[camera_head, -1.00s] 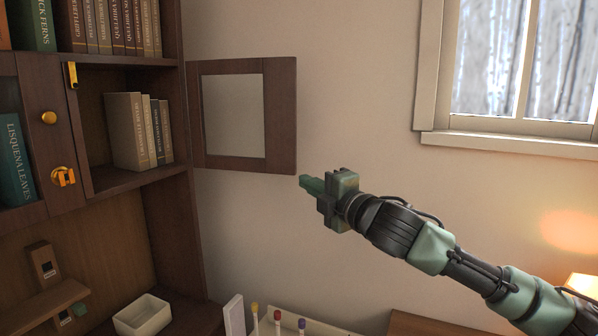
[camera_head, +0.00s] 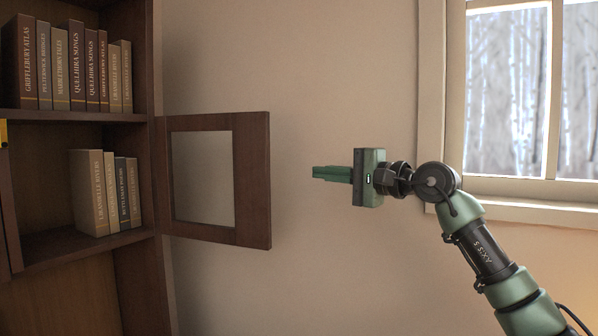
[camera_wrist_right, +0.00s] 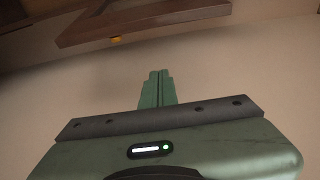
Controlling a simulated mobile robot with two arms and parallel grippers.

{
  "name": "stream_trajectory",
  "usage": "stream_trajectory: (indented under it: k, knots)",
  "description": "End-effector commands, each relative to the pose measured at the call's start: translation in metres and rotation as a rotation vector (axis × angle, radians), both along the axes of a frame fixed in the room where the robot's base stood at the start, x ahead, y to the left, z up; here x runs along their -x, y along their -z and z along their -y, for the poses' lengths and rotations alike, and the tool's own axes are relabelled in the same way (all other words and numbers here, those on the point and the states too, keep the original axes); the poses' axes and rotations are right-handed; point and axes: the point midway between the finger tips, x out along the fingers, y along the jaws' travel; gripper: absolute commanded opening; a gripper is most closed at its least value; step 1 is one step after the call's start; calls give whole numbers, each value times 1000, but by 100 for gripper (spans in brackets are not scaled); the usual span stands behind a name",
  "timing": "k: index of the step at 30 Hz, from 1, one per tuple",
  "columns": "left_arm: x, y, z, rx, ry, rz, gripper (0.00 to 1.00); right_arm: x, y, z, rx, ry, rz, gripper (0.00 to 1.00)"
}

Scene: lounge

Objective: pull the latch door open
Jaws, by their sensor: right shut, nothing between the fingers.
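The latch door (camera_head: 252,180) is a dark wood frame around a pale panel. It stands swung wide open at the right side of the bookcase, and the compartment behind it is exposed. The lower part of the door also shows at the top of the right wrist view (camera_wrist_right: 130,22), with a small yellow piece on its edge. My right gripper (camera_head: 316,173) is shut and empty, pointing left. It is apart from the door, a short gap to the right of its free edge. My left gripper is not in view.
The bookcase (camera_head: 160,270) holds several books on its top shelf (camera_head: 75,116) and a few (camera_head: 90,195) in the open compartment. A window (camera_head: 510,90) with a pale sill is on the right wall. Bare wall (camera_head: 330,70) lies between door and window.

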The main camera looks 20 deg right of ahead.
Motion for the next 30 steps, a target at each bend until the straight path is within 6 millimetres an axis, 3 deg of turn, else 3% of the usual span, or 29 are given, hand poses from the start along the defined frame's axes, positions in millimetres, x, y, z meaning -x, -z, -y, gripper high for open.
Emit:
stream_trajectory:
  k: [5, 19, 30]
  knots:
    - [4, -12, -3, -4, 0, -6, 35, -16, -3, -9, 10, 2, -1, 0]
    - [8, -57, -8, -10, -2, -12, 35, -90, -4, -50, 5, 2, -3, 0]
    - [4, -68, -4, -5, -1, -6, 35, -60, 0, -71, 9, 3, -1, 0]
